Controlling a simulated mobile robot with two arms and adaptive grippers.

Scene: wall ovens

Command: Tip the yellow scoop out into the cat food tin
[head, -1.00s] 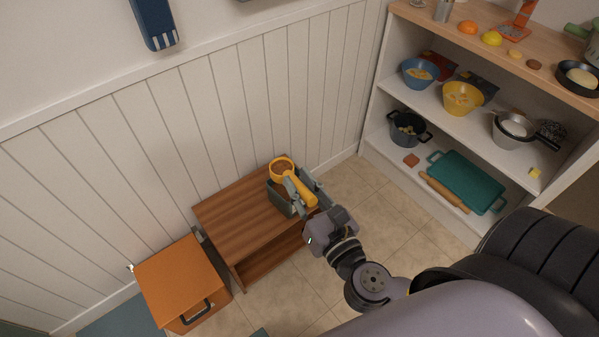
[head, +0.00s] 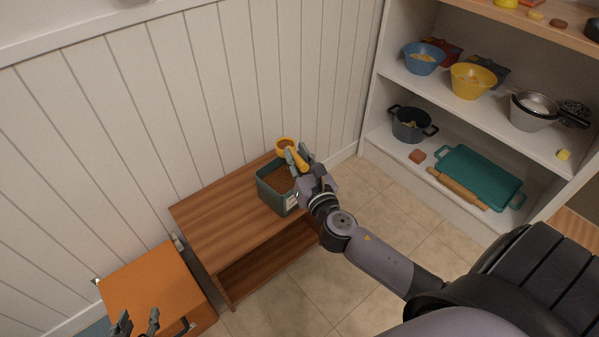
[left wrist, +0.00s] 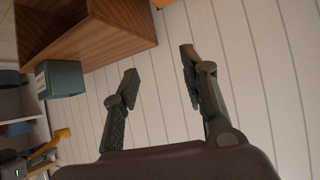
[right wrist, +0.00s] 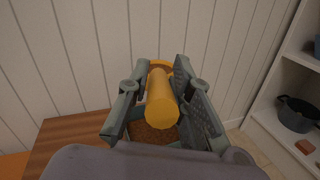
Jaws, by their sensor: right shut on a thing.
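The yellow scoop (head: 283,144) is held by its handle (right wrist: 161,103) in my right gripper (head: 296,160), which is shut on it. Its bowl is at the tin's far side, toward the wall; I cannot tell whether it is over the rim or beyond it. Brown shows inside the bowl, but how much is unclear. The grey-green cat food tin (head: 281,201) stands upright on the wooden stand, with brown food inside, partly hidden by my right gripper. The tin also shows in the left wrist view (left wrist: 62,79). My left gripper (head: 136,322) is open and empty near the orange box.
The wooden stand (head: 215,215) has clear top left of the tin. The panelled wall (head: 230,80) is close behind it. An orange box (head: 150,285) with a dark handle stands at left. White shelves (head: 445,150) with bowls, a pot and a teal tray stand at right.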

